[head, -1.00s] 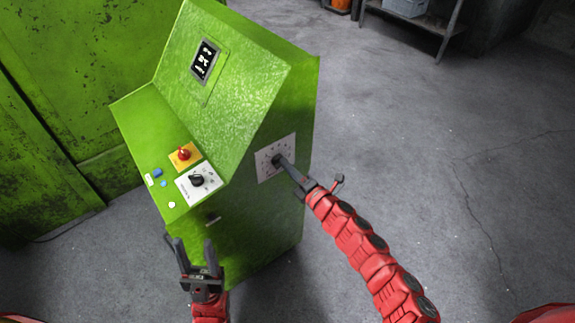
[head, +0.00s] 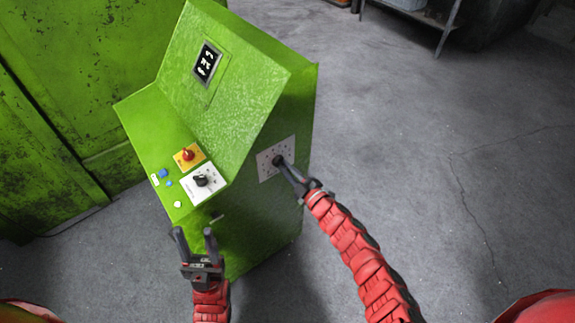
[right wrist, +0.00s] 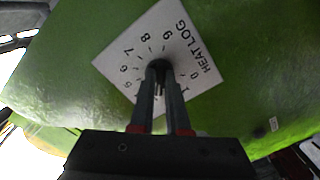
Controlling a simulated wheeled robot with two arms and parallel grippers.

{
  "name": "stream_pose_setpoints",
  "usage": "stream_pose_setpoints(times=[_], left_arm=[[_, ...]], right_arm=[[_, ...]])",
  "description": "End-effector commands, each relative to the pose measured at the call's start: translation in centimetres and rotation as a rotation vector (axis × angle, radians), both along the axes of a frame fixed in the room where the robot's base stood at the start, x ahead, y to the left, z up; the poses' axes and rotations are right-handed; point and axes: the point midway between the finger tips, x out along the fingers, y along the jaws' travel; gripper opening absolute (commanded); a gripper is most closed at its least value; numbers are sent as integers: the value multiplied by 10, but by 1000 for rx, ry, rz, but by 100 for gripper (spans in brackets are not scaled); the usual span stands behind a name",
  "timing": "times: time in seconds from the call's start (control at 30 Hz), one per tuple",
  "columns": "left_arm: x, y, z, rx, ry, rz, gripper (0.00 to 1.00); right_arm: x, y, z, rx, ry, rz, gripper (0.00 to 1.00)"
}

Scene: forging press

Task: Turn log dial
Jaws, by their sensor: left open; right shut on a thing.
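The log dial sits on a white plate (head: 288,146) on the right side face of the green console (head: 240,85). In the right wrist view the plate (right wrist: 130,45) reads "HEAT LOG", with numbers in a ring around a dark knob (right wrist: 158,63). My right gripper (head: 281,163) is shut on this knob, and its fingers hide much of the knob and part of the scale. The knob's pointer setting cannot be made out. My left gripper (head: 194,234) is open and empty, in front of the console's lower front.
The sloped panel carries a red knob on a yellow plate (head: 188,155), a black rotary switch (head: 202,181) and small blue and white buttons. A display (head: 207,63) sits above.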

Motion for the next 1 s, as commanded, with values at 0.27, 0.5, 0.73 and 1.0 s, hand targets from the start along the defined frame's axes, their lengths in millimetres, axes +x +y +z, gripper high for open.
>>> stream_pose_setpoints(times=[0.27,0.5,0.73,1.0], left_arm=[[0,0,19,0,0,0,50],[0,0,34,0,0,0,50],[0,0,47,0,0,0,50],[0,0,64,0,0,0,50]], right_arm=[[-1,0,1,208,155,-2,0],[-1,0,-1,392,291,-5,0],[-3,2,-2,569,421,-6,0],[-3,4,-1,778,570,-6,0]])
